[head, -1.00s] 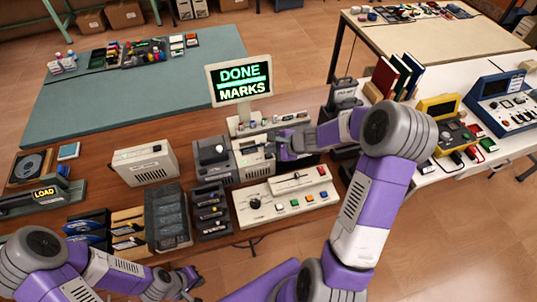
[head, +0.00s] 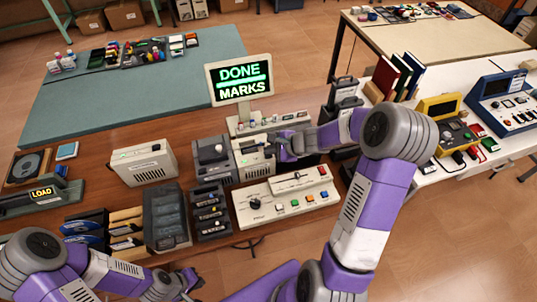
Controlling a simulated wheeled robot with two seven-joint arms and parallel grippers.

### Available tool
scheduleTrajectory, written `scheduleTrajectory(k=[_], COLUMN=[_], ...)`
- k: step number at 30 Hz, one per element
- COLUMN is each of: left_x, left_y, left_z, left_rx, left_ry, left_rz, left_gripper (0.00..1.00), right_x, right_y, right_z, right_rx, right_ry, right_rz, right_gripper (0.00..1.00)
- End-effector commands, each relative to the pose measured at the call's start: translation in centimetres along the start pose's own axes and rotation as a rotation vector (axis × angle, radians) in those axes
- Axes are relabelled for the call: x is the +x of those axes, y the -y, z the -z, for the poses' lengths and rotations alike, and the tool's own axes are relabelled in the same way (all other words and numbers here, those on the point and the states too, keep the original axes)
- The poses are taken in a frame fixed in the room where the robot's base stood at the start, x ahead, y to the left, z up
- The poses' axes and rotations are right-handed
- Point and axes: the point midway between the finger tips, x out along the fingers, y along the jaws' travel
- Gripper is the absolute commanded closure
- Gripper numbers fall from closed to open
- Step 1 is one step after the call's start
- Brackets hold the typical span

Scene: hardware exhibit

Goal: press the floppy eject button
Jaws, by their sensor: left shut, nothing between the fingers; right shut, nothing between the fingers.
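My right gripper (head: 272,149) is shut and empty at the right side of the drive's upper part. I cannot tell whether it touches the drive.
A beige control panel (head: 285,203) with coloured buttons lies in front of the drive. The grey unit (head: 213,159) is close on its left, and a beige box (head: 143,167) stands further left.

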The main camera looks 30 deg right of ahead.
Motion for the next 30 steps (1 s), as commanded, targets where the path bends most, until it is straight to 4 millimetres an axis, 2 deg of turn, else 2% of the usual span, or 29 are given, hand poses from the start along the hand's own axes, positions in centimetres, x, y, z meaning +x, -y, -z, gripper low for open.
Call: scheduleTrajectory(k=[30], left_x=[0.91], left_y=[0.34], left_z=[0.04], left_rx=[0.000], left_ry=[0.000], left_rz=[0.000], left_gripper=[1.00], right_x=[0.55], right_y=[-0.41], right_z=[0.43], right_rx=[0.001], right_ry=[-0.001], right_rz=[0.000], right_gripper=[1.00])
